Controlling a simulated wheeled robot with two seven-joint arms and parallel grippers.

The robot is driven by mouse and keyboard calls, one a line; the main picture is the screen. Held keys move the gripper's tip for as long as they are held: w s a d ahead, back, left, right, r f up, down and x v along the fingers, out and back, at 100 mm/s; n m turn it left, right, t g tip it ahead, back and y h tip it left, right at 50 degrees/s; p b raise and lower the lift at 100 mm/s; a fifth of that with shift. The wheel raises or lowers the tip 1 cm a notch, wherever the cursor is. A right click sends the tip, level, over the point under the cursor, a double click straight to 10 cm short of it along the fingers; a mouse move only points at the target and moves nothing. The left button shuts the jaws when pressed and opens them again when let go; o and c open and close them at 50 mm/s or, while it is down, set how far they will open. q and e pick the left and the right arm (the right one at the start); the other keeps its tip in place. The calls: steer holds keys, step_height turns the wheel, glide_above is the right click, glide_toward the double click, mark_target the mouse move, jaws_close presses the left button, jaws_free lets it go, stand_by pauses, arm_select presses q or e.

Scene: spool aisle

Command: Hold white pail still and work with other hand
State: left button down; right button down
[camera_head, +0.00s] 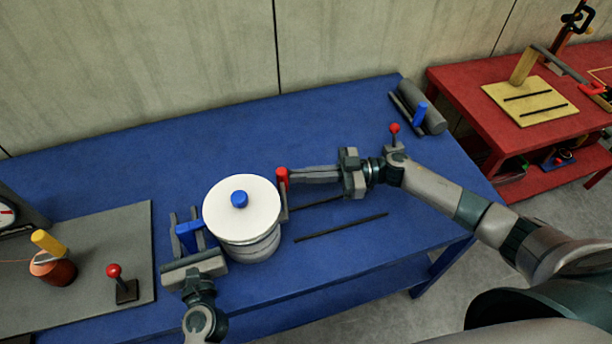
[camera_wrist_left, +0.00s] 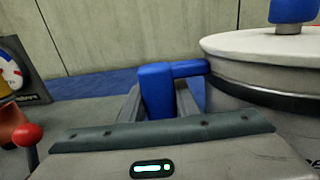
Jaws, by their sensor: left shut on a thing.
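The white pail (camera_head: 243,217) stands upright on the blue table, with a flat white lid and a blue knob (camera_head: 239,199) on top. A blue handle (camera_head: 188,236) sticks out from its left side, and a red handle (camera_head: 282,178) stands at its right. My left gripper (camera_head: 184,228) is shut on the blue handle; the left wrist view shows the handle (camera_wrist_left: 157,90) between its fingers, with the pail (camera_wrist_left: 262,95) at the right. My right gripper (camera_head: 291,176) is level, its fingertips at the red handle. Whether its fingers grip it cannot be told.
A grey board (camera_head: 90,265) at the left holds an orange-red pot (camera_head: 53,270) and a red-knobbed lever (camera_head: 115,275). A grey cylinder (camera_head: 420,108) lies at the table's far right corner. The back middle of the blue table (camera_head: 150,150) is clear. A red table (camera_head: 470,95) stands beyond.

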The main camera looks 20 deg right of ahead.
arm_select(q)
steer(key=shift+d, duration=0.2)
steer(key=shift+a, duration=0.1)
arm_select(e)
steer(key=w+v, duration=0.1)
steer(key=v, duration=1.3)
steer(key=shift+w+d, duration=0.15)
steer(key=shift+w, duration=0.05)
arm_select(q)
steer(key=c, duration=1.3)
jaws_free()
steer(key=shift+s, duration=0.1)
steer(key=s, duration=1.1)
steer(key=shift+s+d, duration=0.35)
steer(key=shift+s, duration=0.05)
steer(key=shift+r, duration=0.1)
arm_select(e)
steer(key=shift+r, duration=0.15)
